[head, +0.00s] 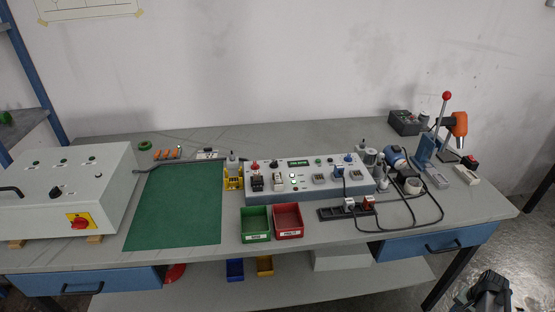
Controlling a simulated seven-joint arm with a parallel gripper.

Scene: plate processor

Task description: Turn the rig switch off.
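The long grey control rig (310,187) stands at the middle of the bench, with buttons, small modules and a lit green display (298,163) on its top. A rocker-like black switch (278,183) sits at its left part; its position is too small to read. A red rotary switch (79,222) on a yellow plate is on the front of the grey cabinet (100,170) at left. Which one is the rig switch is not clear. A dark shape (487,291) at the bottom right corner looks like my gripper, far from both; its fingers cannot be made out.
Green (255,224) and red (288,220) bins stand before the rig. A power strip (345,212) with loose cables lies right of them. A lever press (428,150) with a red knob stands at right. The green mat (175,205) is clear.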

